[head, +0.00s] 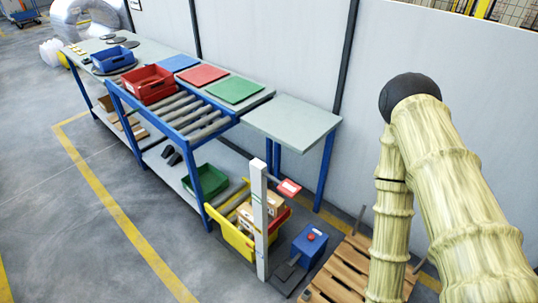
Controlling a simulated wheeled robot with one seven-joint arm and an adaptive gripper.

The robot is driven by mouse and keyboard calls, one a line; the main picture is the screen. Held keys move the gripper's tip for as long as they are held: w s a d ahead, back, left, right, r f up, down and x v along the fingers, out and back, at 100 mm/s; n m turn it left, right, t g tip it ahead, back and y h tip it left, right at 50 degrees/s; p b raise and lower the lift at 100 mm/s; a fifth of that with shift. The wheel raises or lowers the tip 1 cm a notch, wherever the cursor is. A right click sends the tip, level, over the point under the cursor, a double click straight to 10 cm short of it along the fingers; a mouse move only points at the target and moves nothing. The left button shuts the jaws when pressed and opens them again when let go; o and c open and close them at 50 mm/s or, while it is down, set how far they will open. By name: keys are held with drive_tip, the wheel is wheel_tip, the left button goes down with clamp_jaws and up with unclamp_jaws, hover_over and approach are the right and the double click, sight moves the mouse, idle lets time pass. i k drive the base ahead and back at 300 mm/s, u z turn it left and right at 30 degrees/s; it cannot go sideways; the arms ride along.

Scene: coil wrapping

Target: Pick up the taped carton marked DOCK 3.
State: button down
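Brown cartons (271,203) sit in a yellow bin (233,237) on the floor, at the lower middle of the head view. A pale post stands in front of the bin and hides part of them. Their markings are too small to read, so I cannot tell whether one is marked DOCK 3. My arm rises at the right of the view and bends at a dark joint. My gripper is out of the picture, so its state and place do not show.
A long bench with rollers holds a red bin (148,86), a blue bin (113,60) and coloured panels. A green bin (206,183) sits on its lower shelf. The pale post (260,225), a blue box (309,242) and a wooden pallet (338,283) stand nearby. Floor at left is clear.

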sight(244, 212)
drive_tip(key=u, duration=2.1)
drive_tip(key=i, duration=1.6)
drive_tip(key=z, duration=2.9)
